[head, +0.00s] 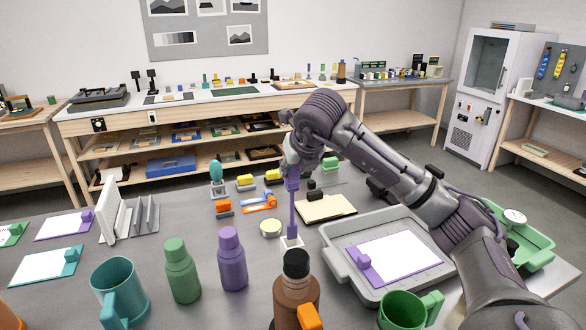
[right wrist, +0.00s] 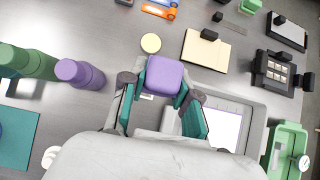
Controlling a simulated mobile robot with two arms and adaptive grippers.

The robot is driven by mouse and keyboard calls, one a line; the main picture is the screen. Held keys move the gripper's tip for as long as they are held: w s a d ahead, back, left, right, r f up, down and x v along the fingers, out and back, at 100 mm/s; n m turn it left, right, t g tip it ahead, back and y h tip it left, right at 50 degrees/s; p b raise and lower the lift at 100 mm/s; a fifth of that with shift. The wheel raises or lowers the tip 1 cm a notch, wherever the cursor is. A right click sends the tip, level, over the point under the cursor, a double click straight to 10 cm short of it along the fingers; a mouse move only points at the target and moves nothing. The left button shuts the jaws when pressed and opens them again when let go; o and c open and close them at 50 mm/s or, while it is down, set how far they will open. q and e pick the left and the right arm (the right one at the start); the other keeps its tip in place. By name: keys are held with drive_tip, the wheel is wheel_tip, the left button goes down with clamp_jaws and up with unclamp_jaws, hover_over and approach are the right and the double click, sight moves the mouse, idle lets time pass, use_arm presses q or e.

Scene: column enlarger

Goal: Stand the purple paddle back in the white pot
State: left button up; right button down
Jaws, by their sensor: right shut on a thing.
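The purple paddle (head: 292,210) is upright in the head view, its thin handle pointing down. My right gripper (head: 292,168) is shut on its upper part. In the right wrist view the paddle's purple top (right wrist: 164,76) sits between the teal fingers of my right gripper (right wrist: 160,98). The small white pot (head: 291,242) stands on the grey table directly under the paddle. The handle's lower end meets the pot's opening in the head view; how deep it is in, I cannot tell. My left gripper is not in view.
A teal paddle (head: 216,172) stands in another pale holder at the back. A brown bottle (head: 296,290) is close in front of the pot, a purple bottle (head: 232,262) to its left. A round cream disc (head: 271,228) lies beside it; a grey tray (head: 340,262) is to the right.

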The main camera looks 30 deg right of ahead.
sight(293, 200)
drive_tip(key=shift+f+b, duration=1.05)
drive_tip(key=shift+b, duration=0.05)
idle(1.3)
drive_tip(key=shift+f+b, duration=3.3)
drive_tip(key=shift+f, duration=0.25)
idle(0.5)
idle(0.5)
drive_tip(key=c, duration=0.8)
unclamp_jaws()
drive_tip(key=shift+r, duration=0.15)
